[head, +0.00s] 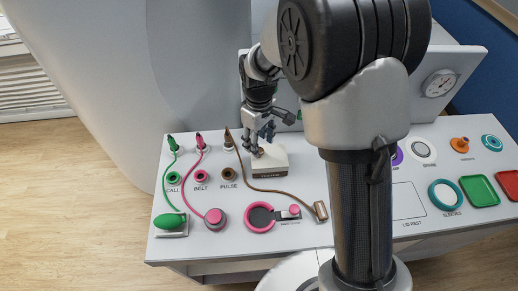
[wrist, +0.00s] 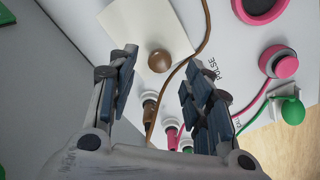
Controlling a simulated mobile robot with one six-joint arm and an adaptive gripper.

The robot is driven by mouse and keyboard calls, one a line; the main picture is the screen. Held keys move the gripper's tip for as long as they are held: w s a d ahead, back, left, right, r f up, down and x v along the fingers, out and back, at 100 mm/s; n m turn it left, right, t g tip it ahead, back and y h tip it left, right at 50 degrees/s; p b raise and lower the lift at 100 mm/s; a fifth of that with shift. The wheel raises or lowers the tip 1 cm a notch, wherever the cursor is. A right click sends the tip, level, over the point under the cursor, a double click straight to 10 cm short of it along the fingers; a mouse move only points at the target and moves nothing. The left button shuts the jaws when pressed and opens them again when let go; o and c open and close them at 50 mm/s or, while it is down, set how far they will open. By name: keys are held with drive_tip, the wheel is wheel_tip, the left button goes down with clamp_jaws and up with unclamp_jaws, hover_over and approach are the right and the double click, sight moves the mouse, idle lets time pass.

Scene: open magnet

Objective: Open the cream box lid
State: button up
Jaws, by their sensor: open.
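The cream box (head: 268,166) stands on the white console and its lid looks shut. The lid also fills the upper part of the wrist view (wrist: 130,25). A round brown knob (wrist: 159,61) sits on the lid, near one edge. My gripper (head: 259,141) is over the knob end of the box, pointing down. In the wrist view, its two fingers are spread, with the knob showing in the gap between the fingertips. Nothing is held. I cannot tell whether a fingertip touches the lid.
A brown cable (head: 246,172) runs close along the box's left side. Green and pink cables with plugs and CALL, BELT and PULSE sockets lie further left. A pink ring (head: 260,217) lies in front. An outlined LID REST area (head: 408,203) is clear, right of my arm.

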sight(269, 155)
drive_tip(key=shift+f+b, duration=0.35)
drive_tip(key=shift+f, duration=1.35)
drive_tip(key=shift+c, duration=0.6)
clamp_jaws()
